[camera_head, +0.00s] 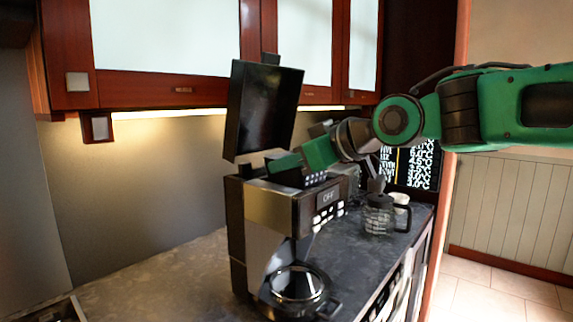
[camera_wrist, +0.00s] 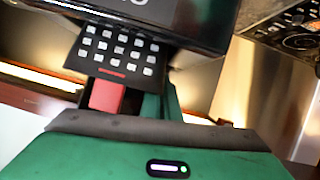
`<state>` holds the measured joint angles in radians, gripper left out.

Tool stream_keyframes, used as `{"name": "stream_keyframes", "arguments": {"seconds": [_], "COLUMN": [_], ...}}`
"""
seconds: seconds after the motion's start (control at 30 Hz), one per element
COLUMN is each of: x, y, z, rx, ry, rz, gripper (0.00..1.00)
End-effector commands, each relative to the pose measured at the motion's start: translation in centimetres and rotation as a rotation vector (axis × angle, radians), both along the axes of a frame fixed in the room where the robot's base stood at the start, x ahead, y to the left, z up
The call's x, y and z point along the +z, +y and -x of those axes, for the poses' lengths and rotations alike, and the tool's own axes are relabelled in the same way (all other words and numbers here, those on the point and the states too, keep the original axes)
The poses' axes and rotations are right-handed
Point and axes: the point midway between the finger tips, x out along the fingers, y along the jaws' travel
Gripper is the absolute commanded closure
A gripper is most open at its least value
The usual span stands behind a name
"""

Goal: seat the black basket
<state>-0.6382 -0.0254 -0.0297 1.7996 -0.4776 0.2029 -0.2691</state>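A coffee machine (camera_head: 275,210) with a silver front and an OFF display stands on the counter. A black, box-like piece (camera_head: 262,110) rises tilted above its top; it looks like a raised lid, and I cannot tell whether the black basket is part of it. My gripper (camera_head: 293,168) reaches from the right to the machine's top, just below this piece. In the wrist view, a dark pad with white squares (camera_wrist: 118,55) shows beside a red part, under a dark display panel (camera_wrist: 165,18).
A glass carafe (camera_head: 298,288) sits at the machine's base. A glass jug (camera_head: 379,215) and a white cup (camera_head: 400,205) stand to the right on the dark counter (camera_head: 340,255). Red-framed cabinets (camera_head: 180,88) hang above. The counter left of the machine is mostly clear.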

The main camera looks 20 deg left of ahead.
Motion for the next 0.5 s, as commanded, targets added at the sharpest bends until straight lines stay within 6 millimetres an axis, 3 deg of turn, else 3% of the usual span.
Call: {"name": "stream_keyframes", "arguments": {"seconds": [0.5], "x": [-1.08], "y": [-0.01], "z": [-0.03], "rx": [-0.001], "ry": [-0.001], "rz": [-0.001], "gripper": [1.00]}}
